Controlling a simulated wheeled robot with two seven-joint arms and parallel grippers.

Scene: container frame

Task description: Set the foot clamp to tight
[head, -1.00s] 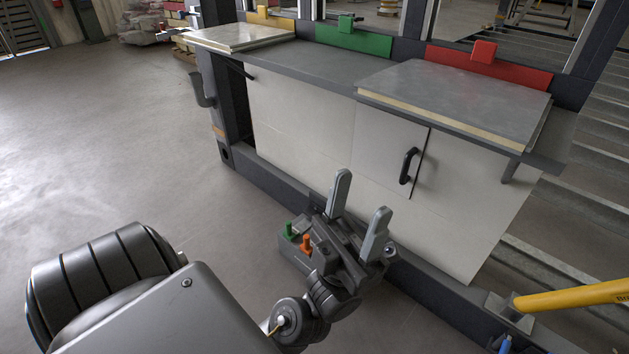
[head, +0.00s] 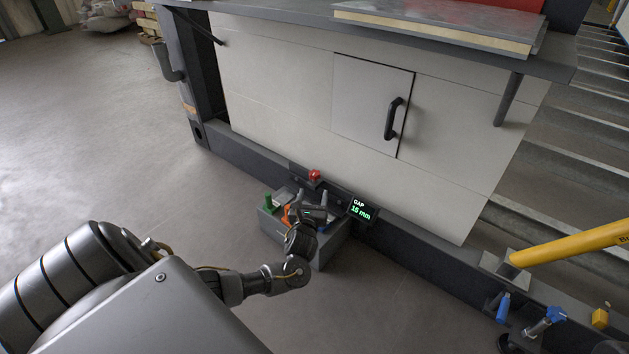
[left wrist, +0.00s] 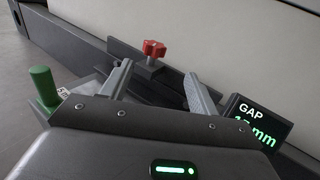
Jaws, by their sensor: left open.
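A red star-shaped knob (head: 314,175) sits low on the dark base rail below the white panel. Beside it, a black display (head: 361,209) reads GAP and what looks like 15 mm. The foot clamp's jaws are not clearly visible. My left gripper (head: 311,194) is open and empty, low in front of the knob and over a grey box. In the left wrist view, the red knob (left wrist: 154,48) stands ahead between the spread fingertips of the left gripper (left wrist: 158,71), apart from them. There the display (left wrist: 258,122) is partly cut off. My right gripper is out of view.
The grey box (head: 328,250) on the floor has a green peg (head: 268,203) and an orange one, close to my left gripper. A yellow bar (head: 575,243) and blue-handled parts (head: 502,307) are at the right. Open floor lies left.

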